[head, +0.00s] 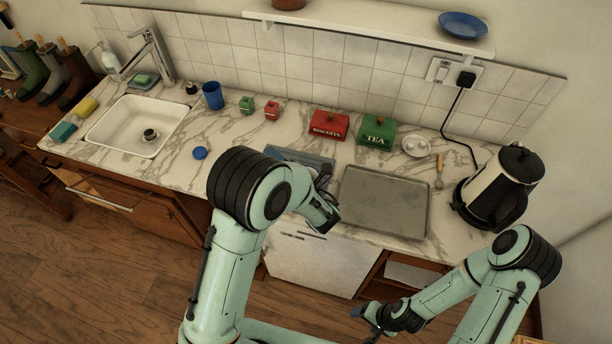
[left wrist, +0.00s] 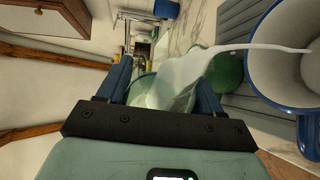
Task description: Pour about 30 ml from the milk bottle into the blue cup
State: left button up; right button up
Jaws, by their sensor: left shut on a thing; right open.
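The milk bottle (left wrist: 170,88), clear with white milk inside, is between the fingers of my left gripper (left wrist: 160,85), which is shut on it. The bottle is tilted, and a thin white stream (left wrist: 265,46) runs from it across the opening of the blue cup (left wrist: 268,90). This cup has a blue rim and handle and a white inside; a pale round patch shows within. In the head view my left gripper (head: 322,212) is above the counter's front part; my arm mostly hides bottle and cup there. My right gripper (head: 370,318) is open and empty, low in front of the counter.
A grey tray (head: 383,203) lies right of my left gripper. A kettle (head: 497,188) stands at far right. The red biscuits tin (head: 329,125) and green tea tin (head: 377,132) stand behind. A blue tumbler (head: 212,96) stands near the sink (head: 120,133).

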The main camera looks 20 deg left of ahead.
pick_arm(q)
jog(key=shift+s+a, duration=0.1)
jog(key=shift+a, duration=0.05)
dwell(0.8)
jog(key=shift+a+r, duration=0.1)
jog(key=shift+r, duration=0.05)
jog(key=f+b, duration=0.1)
jog(key=f+n+h+b, duration=0.1)
jog(key=b, duration=0.1)
jog(key=shift+w+n, duration=0.2)
jog(key=shift+n, duration=0.1)
jog(key=shift+s+d+r, duration=0.2)
jog(key=shift+s+r, duration=0.35)
jog(key=shift+s, duration=0.2)
jog(key=shift+w+d+r+n+h, duration=0.15)
jog(key=shift+w+n+h, duration=0.25)
jog(key=shift+w+n, duration=0.45)
jog(key=shift+s, duration=0.25)
pick_arm(e)
jog(key=shift+g, duration=0.3)
jog(key=s+f, duration=0.3)
jog(key=s, duration=0.1)
jog(key=shift+s+f, duration=0.15)
jog(key=shift+f, duration=0.25)
pick_arm(q)
jog(key=shift+w, duration=0.1)
